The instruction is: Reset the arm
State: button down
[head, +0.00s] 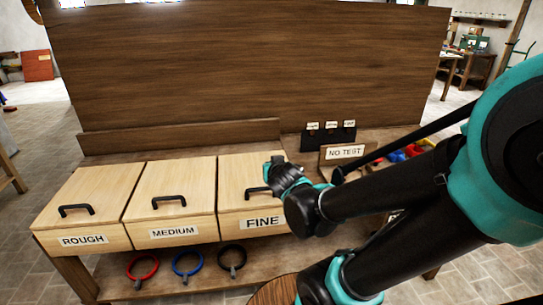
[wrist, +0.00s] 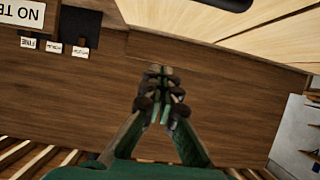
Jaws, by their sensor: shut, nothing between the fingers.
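My arm reaches in from the right in the head view. My gripper (head: 283,174) is over the right part of the bench, in front of the lid of the FINE box (head: 229,186). In the wrist view my gripper (wrist: 160,72) is shut, with its fingertips together and nothing between them. I cannot tell from the head view whether it touches the box or its handle. My arm hides part of the bench's right side.
The MEDIUM box (head: 176,194) and ROUGH box (head: 87,204) stand to the left, lids down. Red (head: 142,268), blue (head: 187,265) and black (head: 232,257) rings lie on the shelf below. A NO TEST sign (head: 345,153) and a tall wooden back panel (head: 250,65) stand behind.

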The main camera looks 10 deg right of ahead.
jog(key=s+d+f+g, duration=0.3)
jog(key=s+f+g, duration=0.1)
jog(key=s+f, duration=0.3)
jog(key=s+d+f+g, duration=0.3)
jog(key=s+f+g, duration=0.1)
jog(key=s+f, duration=0.2)
jog(key=shift+s+d+f+g, duration=0.15)
jog(key=shift+s+f+g, duration=0.25)
jog(key=shift+s, duration=0.25)
